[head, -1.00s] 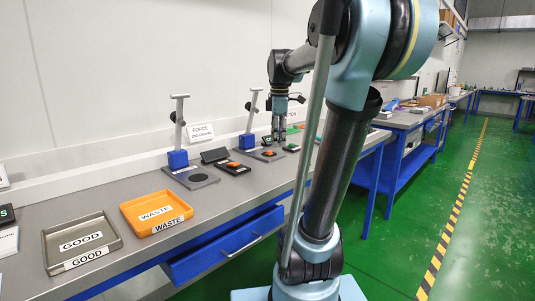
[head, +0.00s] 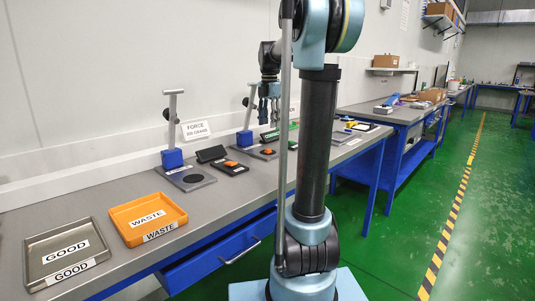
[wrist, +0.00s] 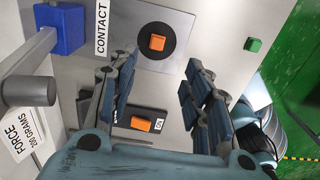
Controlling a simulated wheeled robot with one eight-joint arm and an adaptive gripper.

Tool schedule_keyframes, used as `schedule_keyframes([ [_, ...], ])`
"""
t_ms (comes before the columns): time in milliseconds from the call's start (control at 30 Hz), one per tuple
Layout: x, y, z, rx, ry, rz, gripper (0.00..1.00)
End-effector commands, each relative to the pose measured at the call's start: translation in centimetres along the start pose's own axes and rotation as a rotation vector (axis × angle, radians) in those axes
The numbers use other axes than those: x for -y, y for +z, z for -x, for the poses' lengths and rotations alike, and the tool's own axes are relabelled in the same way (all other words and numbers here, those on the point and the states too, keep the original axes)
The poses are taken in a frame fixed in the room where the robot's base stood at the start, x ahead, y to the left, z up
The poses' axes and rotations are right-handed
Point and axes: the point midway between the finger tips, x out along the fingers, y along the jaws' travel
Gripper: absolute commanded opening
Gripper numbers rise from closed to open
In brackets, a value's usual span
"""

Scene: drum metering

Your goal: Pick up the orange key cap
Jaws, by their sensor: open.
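One orange key cap (wrist: 157,42) sits on a round dark disc of a stand's plate in the wrist view. It also shows in the head view (head: 268,151), on the farther stand's plate. Another orange key cap (wrist: 141,124) rests on a black box, which is seen in the head view too (head: 230,163). My gripper (wrist: 161,62) is open and empty, its fingers spread above the plate. The cap on the disc appears between and just beyond the fingertips. In the head view my gripper (head: 269,122) hangs above the farther stand, clear of the bench.
Blue-based stands (head: 172,158) with tall posts rise along the bench's wall side. A green key cap (wrist: 253,44) lies to the right in the wrist view. The orange WASTE tray (head: 180,225) and grey GOOD tray (head: 92,282) sit at the near end.

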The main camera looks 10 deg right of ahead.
Motion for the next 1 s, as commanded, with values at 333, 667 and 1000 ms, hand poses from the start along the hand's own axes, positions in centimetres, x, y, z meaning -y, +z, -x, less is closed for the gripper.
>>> schedule_keyframes([
  [333, -0.1, 0.0, -5.5, 0.000, 0.000, -0.001, 0.45],
  [667, -0.3, 0.0, -7.7, 0.000, 0.000, -0.001, 0.45],
  [1000, -0.6, 0.0, -11.4, 0.000, 0.000, -0.001, 0.45],
])
